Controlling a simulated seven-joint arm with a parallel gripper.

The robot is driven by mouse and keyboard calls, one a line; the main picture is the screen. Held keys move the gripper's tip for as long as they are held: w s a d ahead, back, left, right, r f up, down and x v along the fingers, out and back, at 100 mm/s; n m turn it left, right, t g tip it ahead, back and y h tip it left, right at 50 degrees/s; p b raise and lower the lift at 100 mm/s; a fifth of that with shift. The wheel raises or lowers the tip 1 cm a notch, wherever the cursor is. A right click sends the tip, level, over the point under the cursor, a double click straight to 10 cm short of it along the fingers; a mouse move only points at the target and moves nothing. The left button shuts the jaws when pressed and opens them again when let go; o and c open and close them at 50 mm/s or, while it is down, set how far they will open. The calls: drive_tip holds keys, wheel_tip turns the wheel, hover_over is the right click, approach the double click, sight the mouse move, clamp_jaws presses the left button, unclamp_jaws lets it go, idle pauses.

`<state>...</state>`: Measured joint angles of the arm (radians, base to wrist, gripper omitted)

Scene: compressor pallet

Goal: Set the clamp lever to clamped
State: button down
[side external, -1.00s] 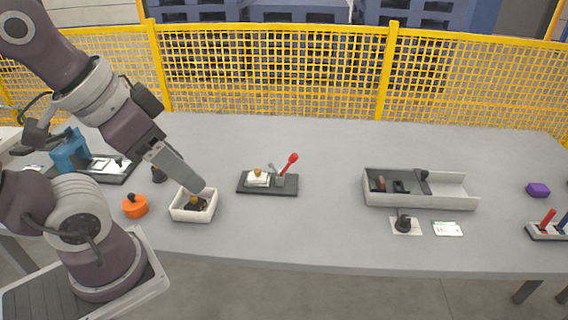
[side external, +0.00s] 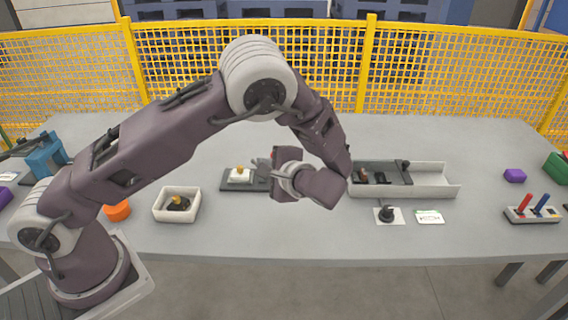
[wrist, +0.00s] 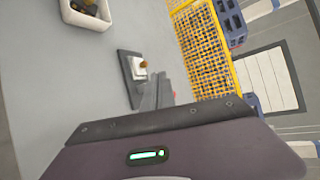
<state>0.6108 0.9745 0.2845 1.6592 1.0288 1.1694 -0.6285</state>
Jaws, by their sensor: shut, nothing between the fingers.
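The clamp fixture is a dark base plate (side external: 229,187) left of the table's middle, carrying a white block with a brass knob (side external: 239,173). The plate also shows in the wrist view (wrist: 125,68). The red-handled clamp lever is hidden behind my wrist in the side view; only a small red bit of it (wrist: 173,95) shows in the wrist view. My gripper (side external: 261,166) is shut and empty, at the right end of the fixture. I cannot tell whether it touches the lever, nor the lever's angle.
A white bin (side external: 163,215) with a dark part stands left of the fixture. A long grey tray (side external: 430,180) lies to the right, with a black knob (side external: 387,213) on a plate in front. Yellow mesh fencing (side external: 200,80) runs behind the table.

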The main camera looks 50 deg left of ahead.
drive_tip(key=w+d+f+m+t, duration=0.1)
drive_tip(key=w+f+m+t, duration=0.1)
drive_tip(key=f+t, duration=0.1)
drive_tip(key=w+d+f+m+t, duration=0.2)
drive_tip(key=f+m+t, duration=0.1)
drive_tip(key=f, duration=0.1)
drive_tip(key=w+d+f+m+t, duration=0.2)
drive_tip(key=f+t, duration=0.1)
drive_tip(key=shift+w+d+f, duration=0.2)
drive_tip(key=shift+w+f, duration=0.1)
drive_tip(key=shift+w, duration=0.1)
drive_tip(key=shift+y, duration=0.3)
drive_tip(key=x, duration=1)
drive_tip(key=shift+w+a, duration=0.15)
drive_tip(key=shift+a, duration=0.1)
drive_tip(key=shift+s+a+r, duration=0.7)
drive_tip(key=shift+s+a, duration=0.15)
drive_tip(key=shift+s+a+r, duration=0.25)
drive_tip(key=shift+s+a, duration=0.05)
drive_tip(key=shift+a, duration=0.1)
drive_tip(key=shift+r, duration=0.1)
